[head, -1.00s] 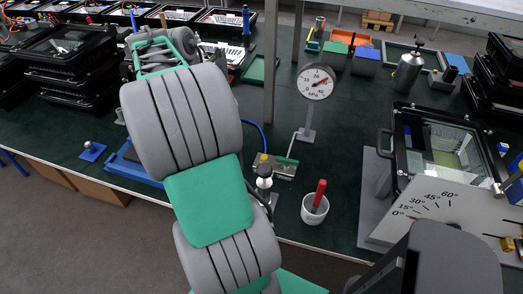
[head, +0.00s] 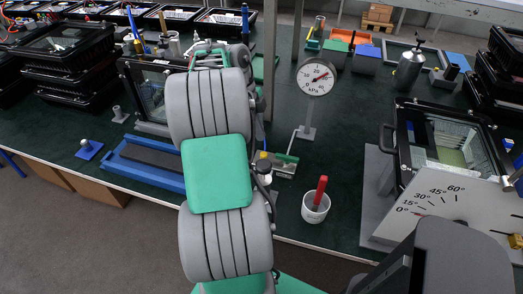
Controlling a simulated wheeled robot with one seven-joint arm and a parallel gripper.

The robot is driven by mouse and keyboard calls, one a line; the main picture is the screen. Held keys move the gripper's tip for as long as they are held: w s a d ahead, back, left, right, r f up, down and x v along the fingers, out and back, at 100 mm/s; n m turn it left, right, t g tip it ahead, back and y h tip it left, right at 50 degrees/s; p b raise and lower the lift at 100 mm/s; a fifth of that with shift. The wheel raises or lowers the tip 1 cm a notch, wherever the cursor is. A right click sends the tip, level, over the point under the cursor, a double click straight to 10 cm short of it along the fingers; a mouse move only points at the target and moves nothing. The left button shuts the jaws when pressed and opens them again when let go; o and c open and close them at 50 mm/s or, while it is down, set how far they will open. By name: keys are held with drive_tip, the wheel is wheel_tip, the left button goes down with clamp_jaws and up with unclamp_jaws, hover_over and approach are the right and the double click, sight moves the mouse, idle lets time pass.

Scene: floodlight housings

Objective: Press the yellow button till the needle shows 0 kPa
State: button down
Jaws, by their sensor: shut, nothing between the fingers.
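The round white pressure gauge (head: 316,77), marked kPa, stands on a grey post right of my arm. Its reddish needle lies slantwise toward the upper right of the dial; the small numbers are too blurred for an exact reading. A small yellow button (head: 263,155) shows just right of my arm, on a grey block (head: 285,168) with a green bar. Part of the block is hidden behind my arm. My gripper is not visible; my grey and green arm links cover that area. I cannot tell whether it touches the button.
A white cup with a red-handled tool (head: 316,205) stands right of the button block. A blue tray (head: 145,165) and a small blue stand (head: 89,149) lie left of my arm. A black-framed housing (head: 440,145) and angle plate (head: 455,205) are at right.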

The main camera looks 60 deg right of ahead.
sight(262, 155)
drive_tip(key=x, duration=0.4)
drive_tip(key=w+x, duration=0.1)
drive_tip(key=x, duration=0.1)
drive_tip(key=shift+f, duration=0.4)
wheel_tip(262, 155, down, 2)
drive_tip(key=b, duration=0.2)
drive_tip(key=shift+a+f+b, duration=0.15)
drive_tip(key=shift+f+b, duration=0.1)
drive_tip(key=shift+b, duration=0.1)
drive_tip(key=shift+s+a, duration=0.1)
drive_tip(key=shift+a, duration=0.05)
drive_tip(key=shift+f, duration=0.25)
drive_tip(key=shift+a, duration=0.1)
idle(1.1)
idle(4.1)
drive_tip(key=s+p+v, duration=0.1)
drive_tip(key=p+v, duration=0.3)
drive_tip(key=v, duration=1.1)
drive_tip(key=shift+s+d+r+p, duration=0.15)
drive_tip(key=shift+d+r+p, duration=0.25)
drive_tip(key=shift+d, duration=0.15)
